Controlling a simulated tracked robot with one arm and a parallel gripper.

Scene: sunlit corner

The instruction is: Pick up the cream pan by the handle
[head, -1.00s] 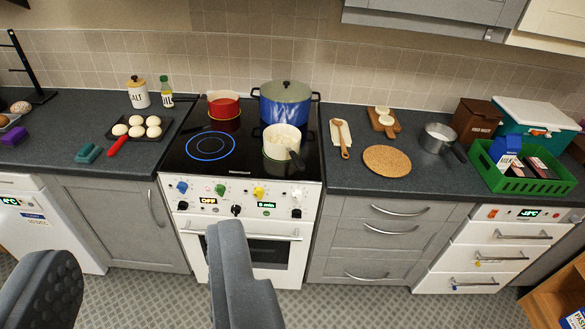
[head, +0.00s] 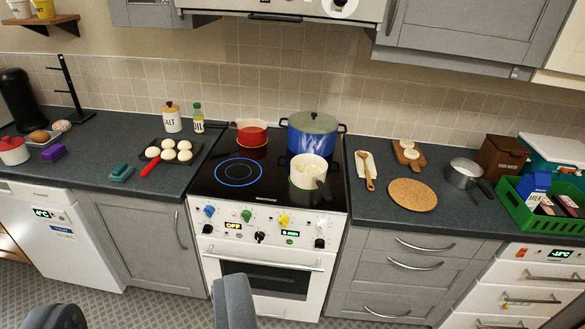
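The cream pan (head: 308,171) stands on the front right of the black glass cooktop (head: 213,184). Its dark handle (head: 323,187) points toward the front right. My gripper (head: 150,312) shows at the bottom edge as two grey fingers set wide apart, with nothing between them. It is well in front of the stove and away from the pan.
A blue pot (head: 312,138) stands behind the cream pan and a red pan (head: 251,131) at the back left. The front left ring (head: 239,172) glows blue. A spoon (head: 367,178) on a rest and a cork mat (head: 413,194) lie to the right. A range hood (head: 290,8) hangs above.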

